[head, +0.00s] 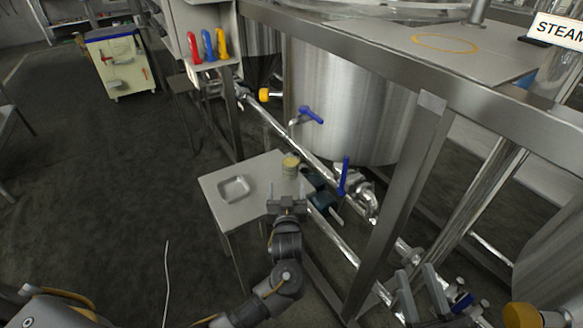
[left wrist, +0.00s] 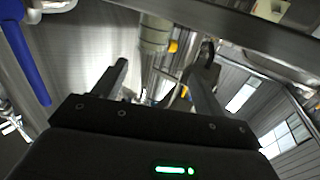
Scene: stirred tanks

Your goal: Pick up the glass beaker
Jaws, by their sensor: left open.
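A small cylindrical vessel with pale yellow contents, which looks like the glass beaker (head: 290,166), stands near the back right of a small grey side table (head: 222,205). My left gripper (head: 287,200) is in front of it and apart from it. In the left wrist view the open fingers (left wrist: 162,80) have nothing between them, and the beaker (left wrist: 155,33) shows beyond the fingertips, near the top edge. My right gripper (head: 420,285) is at the lower right, its two fingers apart and empty, away from the beaker.
A shallow metal tray (head: 234,189) lies on the table left of the beaker. A pipe with blue-handled valves (head: 311,115) runs close behind and right of the table. Floor at left is open.

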